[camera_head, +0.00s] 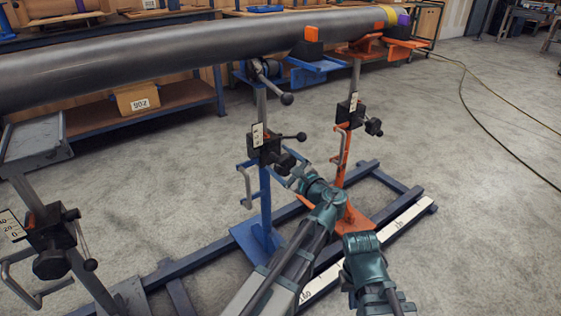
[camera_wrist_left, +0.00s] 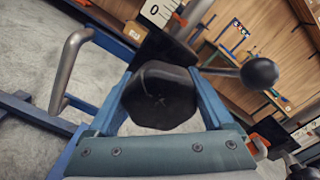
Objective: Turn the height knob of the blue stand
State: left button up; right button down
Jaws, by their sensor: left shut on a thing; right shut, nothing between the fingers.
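The blue stand (camera_head: 265,205) rises from its base in the middle of the head view, under the long grey pipe (camera_head: 160,55). Its black height knob (camera_head: 284,161) sits on the black clamp block beside a white scale (camera_head: 257,134). My left gripper (camera_head: 291,172) is at this knob. In the left wrist view the faceted black knob (camera_wrist_left: 160,98) lies between my two blue fingers, and the left gripper (camera_wrist_left: 158,112) is shut on it. A lever with a black ball (camera_wrist_left: 259,73) is close to the right finger. My right gripper (camera_head: 359,242) is shut and empty, apart from the stands.
An orange stand (camera_head: 345,160) with its own knob (camera_head: 373,127) is just right of the blue stand. A grey stand (camera_head: 40,225) is at the left. Blue floor rails (camera_head: 205,258) join the stands. Open concrete floor lies at the right.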

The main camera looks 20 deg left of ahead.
pick_arm(q)
jog(key=shift+n, duration=0.8)
jog(key=o, duration=1.1)
jog(key=shift+s+d, duration=0.1)
jog(key=shift+s, duration=0.05)
